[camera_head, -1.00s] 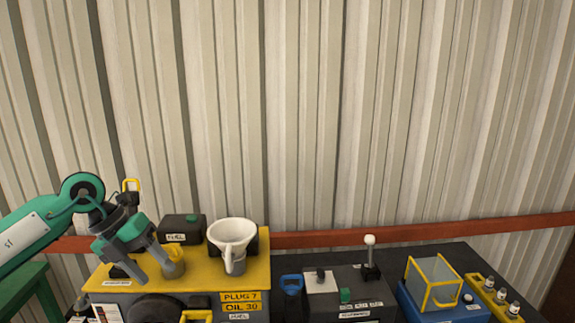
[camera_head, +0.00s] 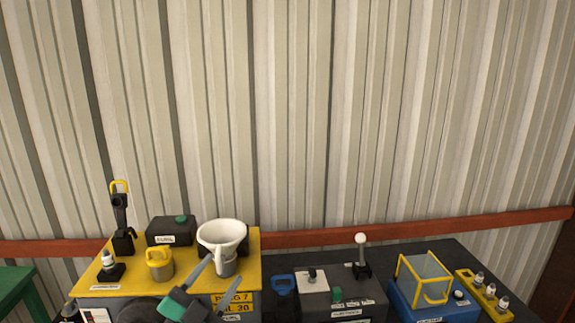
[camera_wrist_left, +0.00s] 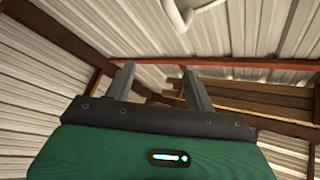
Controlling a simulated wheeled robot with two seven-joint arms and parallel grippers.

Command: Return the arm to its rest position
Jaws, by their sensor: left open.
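My left gripper (camera_head: 212,287) shows at the bottom of the head view, in front of the yellow-topped machine (camera_head: 215,268). Its two grey fingers point up and are spread apart, with nothing between them. In the left wrist view the open fingers (camera_wrist_left: 158,88) point toward the wall and roof, and a white curved thing, cut off by the frame, shows above them. The right gripper is not in view.
A white funnel (camera_head: 222,234) stands on the machine, just behind the fingers in the picture. A yellow-capped part (camera_head: 159,262), a black fuel box (camera_head: 170,231) and a tall black lever (camera_head: 121,220) share the top. A blue box (camera_head: 435,305) with a clear yellow-framed cover stands at right.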

